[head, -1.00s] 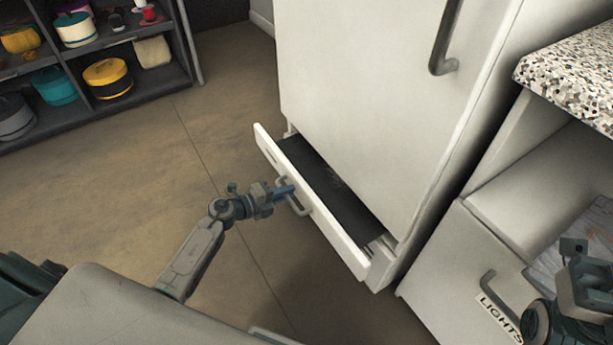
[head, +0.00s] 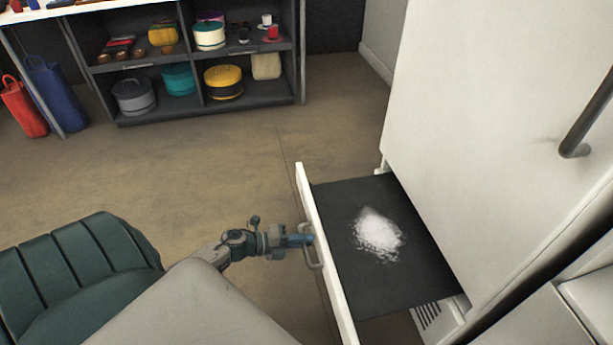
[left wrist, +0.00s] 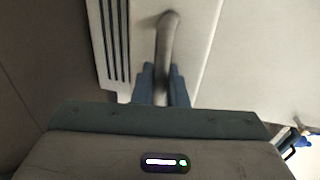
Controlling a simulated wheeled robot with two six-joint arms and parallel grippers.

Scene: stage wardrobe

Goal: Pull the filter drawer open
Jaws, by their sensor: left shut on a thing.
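The filter drawer (head: 330,262) at the bottom of the tall white cabinet stands well out, with its white front panel to the left. Its dark filter sheet (head: 412,262) shows, with a heap of white fluff (head: 377,234) on it. My left gripper (head: 304,240) is shut on the drawer's grey bar handle (head: 314,254). In the left wrist view the blue-grey fingers (left wrist: 164,86) close around the handle (left wrist: 168,38), in front of the pale panel. My right gripper is not in view.
The tall white cabinet (head: 480,120) with a dark door handle (head: 588,118) fills the right. A dark shelf unit (head: 200,105) holding round boxes stands at the back. Red (head: 24,108) and blue (head: 56,95) bags are at far left. The brown floor left of the drawer is clear.

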